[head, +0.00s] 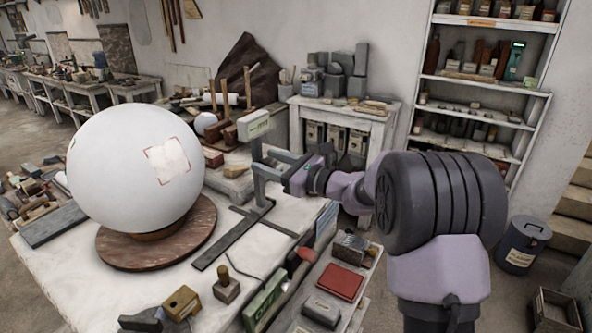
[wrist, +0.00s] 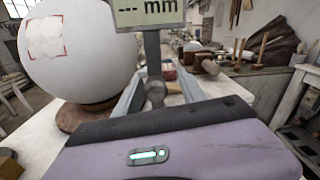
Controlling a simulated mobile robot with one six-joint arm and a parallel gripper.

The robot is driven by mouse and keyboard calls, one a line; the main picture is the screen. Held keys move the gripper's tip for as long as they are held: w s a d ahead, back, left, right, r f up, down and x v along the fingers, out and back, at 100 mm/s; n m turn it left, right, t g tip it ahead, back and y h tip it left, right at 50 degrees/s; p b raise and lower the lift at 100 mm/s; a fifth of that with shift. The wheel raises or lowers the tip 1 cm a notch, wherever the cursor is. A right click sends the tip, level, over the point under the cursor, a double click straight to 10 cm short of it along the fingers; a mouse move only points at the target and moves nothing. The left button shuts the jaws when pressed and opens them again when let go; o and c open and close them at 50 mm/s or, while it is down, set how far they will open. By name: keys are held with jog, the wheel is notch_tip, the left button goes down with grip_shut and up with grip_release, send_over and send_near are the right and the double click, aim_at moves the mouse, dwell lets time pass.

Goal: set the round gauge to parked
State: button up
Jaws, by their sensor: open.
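The gauge (head: 255,126) has a pale display box on an upright post, standing over a dark rail (head: 237,238) on the white table. In the wrist view its display (wrist: 150,11) reads "--- mm". My gripper (head: 270,165) is at the gauge's post, right of the large white plaster sphere (head: 120,165). In the wrist view my gripper (wrist: 160,88) is open, with a grey finger on each side of the post and its rounded lower part (wrist: 155,93). I cannot tell whether the fingers touch it. Any parked mark is not readable.
The sphere, with a red-outlined square patch, sits on a brown round base (head: 112,247) left of the rail. Small blocks and a red box (head: 340,281) lie at the front. Mallets and tools (head: 230,110) stand behind the gauge. A shelf (head: 490,75) stands at right.

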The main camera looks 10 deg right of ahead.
jog(key=v, duration=1.5)
jog(key=shift+p, duration=0.35)
jog(key=shift+s, duration=0.1)
jog(key=s+a+f+n+g+h+b, duration=0.1)
jog(key=s+a+f+n+g+b, duration=0.25)
jog(key=s+a+n, duration=0.4)
jog(key=s+a+f+n+g+h+b, duration=0.25)
jog(key=s+a+n+g, duration=0.2)
jog(key=s+a, duration=0.5)
jog(key=s+d+f+n+h+b, duration=0.1)
jog(key=s+d+f+n+h, duration=0.2)
jog(key=s, duration=0.4)
jog(key=s+d+f+n+h+b, duration=0.1)
jog(key=s+d+f+n+h, duration=0.2)
jog(key=s+n, duration=0.3)
jog(key=shift+s+d+f+t+h+b, duration=0.35)
jog(key=shift+d+f, duration=0.25)
jog(key=shift+f, duration=0.3)
